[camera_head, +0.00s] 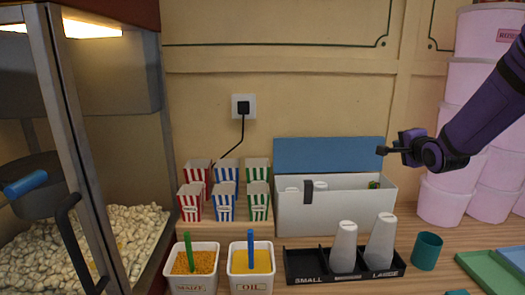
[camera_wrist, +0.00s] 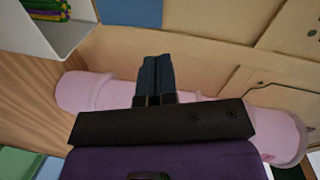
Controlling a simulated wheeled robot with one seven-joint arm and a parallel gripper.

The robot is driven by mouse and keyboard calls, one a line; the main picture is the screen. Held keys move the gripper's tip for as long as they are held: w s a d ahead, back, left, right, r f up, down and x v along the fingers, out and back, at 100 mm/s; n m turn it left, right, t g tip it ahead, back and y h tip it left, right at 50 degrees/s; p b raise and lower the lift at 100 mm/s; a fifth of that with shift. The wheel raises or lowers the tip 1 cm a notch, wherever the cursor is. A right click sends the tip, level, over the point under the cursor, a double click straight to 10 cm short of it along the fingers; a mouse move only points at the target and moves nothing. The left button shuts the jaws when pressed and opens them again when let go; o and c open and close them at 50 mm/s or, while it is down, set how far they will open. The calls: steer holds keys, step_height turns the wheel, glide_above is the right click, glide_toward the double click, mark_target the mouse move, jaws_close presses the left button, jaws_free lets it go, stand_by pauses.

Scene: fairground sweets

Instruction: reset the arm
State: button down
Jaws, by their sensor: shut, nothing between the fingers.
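My gripper (camera_head: 381,150) is at the right in the head view, in the air above the right end of the white box and in front of the wall. Its fingers are shut together and empty; they also show closed in the wrist view (camera_wrist: 158,62). My purple arm reaches in from the right edge. The gripper touches nothing that I can see.
Below stands an open white box (camera_head: 340,212) with a blue lid (camera_head: 330,155). Stacked pink tubs (camera_head: 450,200) stand close on the right. A black cup holder (camera_head: 308,278), a teal cup (camera_head: 426,251) and striped boxes (camera_head: 224,203) are on the counter. A popcorn machine (camera_head: 75,120) fills the left.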

steer(key=s+a+r+n+g, duration=0.1)
steer(key=s+a+n+g, duration=0.2)
steer(key=s, duration=0.9)
steer(key=s+a+r+n+g, duration=0.2)
steer(key=s+a+n+g, duration=0.2)
steer(key=s, duration=0.9)
steer(key=s+a+r+n+g, duration=0.1)
steer(key=s+a+n+g, duration=0.2)
steer(key=s, duration=1)
steer(key=a+n, duration=0.2)
steer(key=n, duration=0.3)
steer(key=shift+s+a+r+n+y, duration=0.2)
steer(key=shift+n+y, duration=0.1)
steer(key=shift+n, duration=0.1)
